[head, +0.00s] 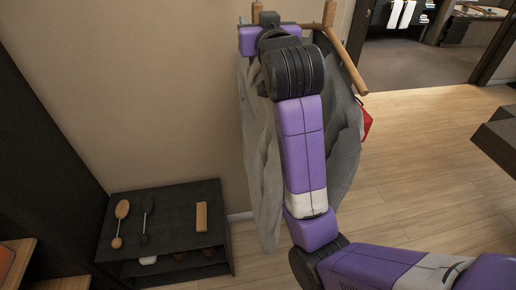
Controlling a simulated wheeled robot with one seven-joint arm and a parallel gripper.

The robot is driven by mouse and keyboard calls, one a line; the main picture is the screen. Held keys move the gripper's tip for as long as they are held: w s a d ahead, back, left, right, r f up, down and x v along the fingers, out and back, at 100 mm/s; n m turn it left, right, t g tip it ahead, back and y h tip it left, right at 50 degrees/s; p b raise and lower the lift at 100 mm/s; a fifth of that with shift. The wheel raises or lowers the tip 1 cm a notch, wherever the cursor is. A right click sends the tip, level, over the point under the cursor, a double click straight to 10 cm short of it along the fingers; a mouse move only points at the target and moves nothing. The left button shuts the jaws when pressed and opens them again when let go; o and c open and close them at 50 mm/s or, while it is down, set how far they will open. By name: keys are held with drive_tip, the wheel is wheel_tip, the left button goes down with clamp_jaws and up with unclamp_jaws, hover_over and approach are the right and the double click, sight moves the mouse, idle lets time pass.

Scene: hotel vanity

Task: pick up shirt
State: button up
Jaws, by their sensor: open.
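A grey shirt (346,135) hangs in long folds from a wooden rack (345,55) against the beige wall. My purple arm crosses in front of it and hides its middle. My gripper (268,18) is at the top of the arm, near the rack's upper bar and the top of the shirt. Only a small dark part of it shows; its fingertips are mostly hidden by my own wrist. It is open. I cannot tell whether it touches the shirt.
A low black shelf (165,235) stands at the lower left with two brushes (121,222) and a wooden block (201,217) on it. A red item (366,122) shows behind the shirt. A dark table edge (497,140) is at the right. Wooden floor (430,170) lies open between.

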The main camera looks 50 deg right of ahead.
drive_tip(key=shift+c, duration=0.4)
clamp_jaws()
drive_tip(key=shift+r, duration=0.1)
idle(0.8)
